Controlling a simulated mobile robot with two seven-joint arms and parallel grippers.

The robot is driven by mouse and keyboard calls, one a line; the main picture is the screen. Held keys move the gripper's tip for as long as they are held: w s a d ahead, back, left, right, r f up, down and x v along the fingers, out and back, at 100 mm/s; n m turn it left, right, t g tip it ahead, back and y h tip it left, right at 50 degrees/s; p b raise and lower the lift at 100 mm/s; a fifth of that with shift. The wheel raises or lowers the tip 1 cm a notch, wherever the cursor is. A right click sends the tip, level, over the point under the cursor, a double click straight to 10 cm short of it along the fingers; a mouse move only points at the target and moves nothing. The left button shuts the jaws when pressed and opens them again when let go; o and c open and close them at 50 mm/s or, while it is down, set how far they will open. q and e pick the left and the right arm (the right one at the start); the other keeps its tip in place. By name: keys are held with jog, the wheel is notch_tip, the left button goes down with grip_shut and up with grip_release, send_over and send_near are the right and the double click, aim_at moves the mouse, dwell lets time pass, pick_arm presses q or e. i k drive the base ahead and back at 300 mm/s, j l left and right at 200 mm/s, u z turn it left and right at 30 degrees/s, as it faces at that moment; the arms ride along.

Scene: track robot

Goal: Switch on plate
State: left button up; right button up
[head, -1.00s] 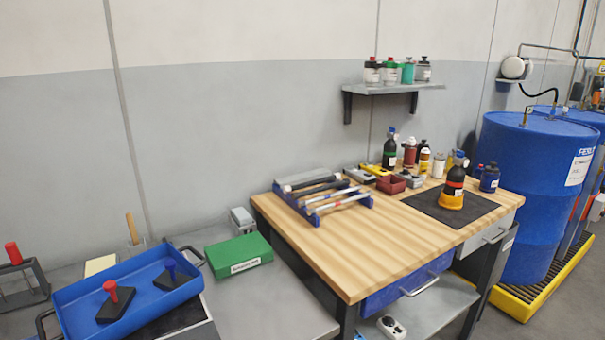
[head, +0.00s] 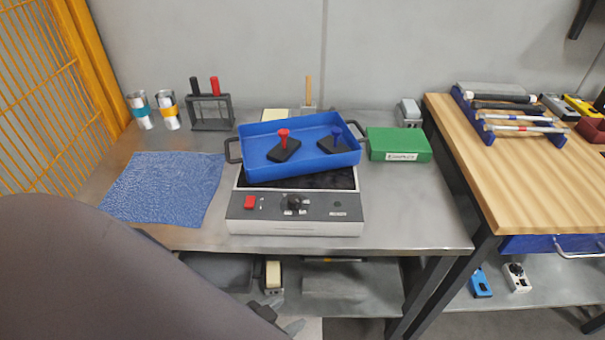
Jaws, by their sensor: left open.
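The hot plate (head: 240,226) stands on the steel bench, with a dark top and a sloped control panel in front. A red switch (head: 249,202) is at the left of the panel and a black knob (head: 294,203) is near its middle. I cannot tell the switch position. A blue tray (head: 315,166) rests skewed on the plate and hides much of its top. My left gripper (head: 278,319) is open and empty at the bottom of the head view, below the bench's front edge and apart from the plate. My right gripper is out of view.
The tray holds a red-handled stamp (head: 283,144) and a blue-handled stamp (head: 335,141). A blue cloth (head: 163,187) lies left, a green box (head: 398,145) right. The steel bench (head: 410,215) is clear at the front right. My large grey arm link covers the lower left.

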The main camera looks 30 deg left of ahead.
aim_at(250, 202)
jog(key=u, duration=1.4)
